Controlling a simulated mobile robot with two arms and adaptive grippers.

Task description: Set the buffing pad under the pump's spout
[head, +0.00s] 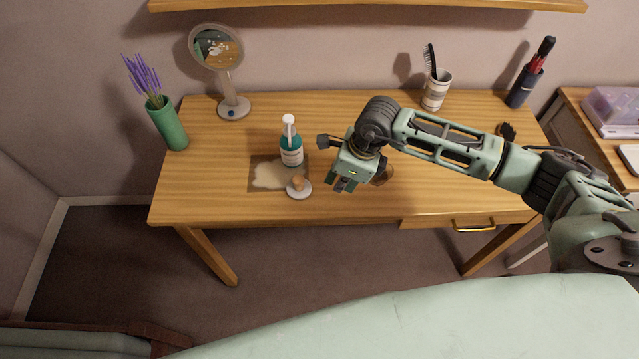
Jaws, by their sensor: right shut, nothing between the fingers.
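The pump bottle (291,157), teal with a pale label and a white pump head (288,120), stands upright on the desk at the back right of a brown mat (254,186). The buffing pad (304,192), a white disc with a tan knob on top, lies flat in front of the bottle at the mat's front right corner. The spout's exact direction is too small to tell. My right gripper (343,185) is shut and empty, right of the pad and apart from it, pointing down at the desk. My left gripper is not in view.
A pale blotch lies on the mat. A round brownish thing (385,176) is partly hidden behind my right gripper. A round mirror (217,48), a green vase (168,125), a striped cup (436,92) and a dark holder (521,90) stand around. The desk's left front is clear.

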